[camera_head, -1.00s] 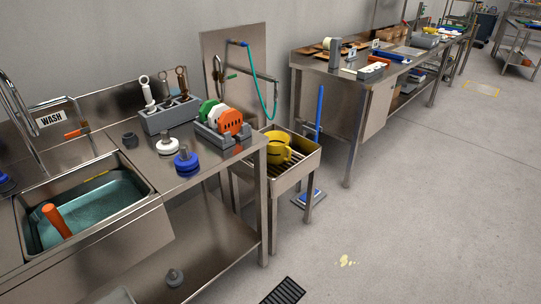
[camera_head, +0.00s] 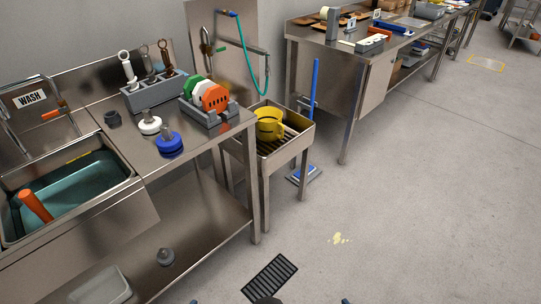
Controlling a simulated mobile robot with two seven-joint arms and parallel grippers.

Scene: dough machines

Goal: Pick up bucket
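The yellow bucket (camera_head: 268,124) stands in a low steel floor-standing basin (camera_head: 292,146), on its slatted rack. Its open top faces up and its handle is on the right side. The basin's front rim hides a little of the area around its base. Neither gripper can be made out. Only small dark bits of my own body show at the bottom edge, far below the bucket in the picture.
A steel sink bench (camera_head: 186,178) with disc holder (camera_head: 212,100) stands left of the basin. A blue-handled squeegee (camera_head: 314,90) stands right of it, before another steel table (camera_head: 335,75). A floor grate (camera_head: 270,278) lies in front.

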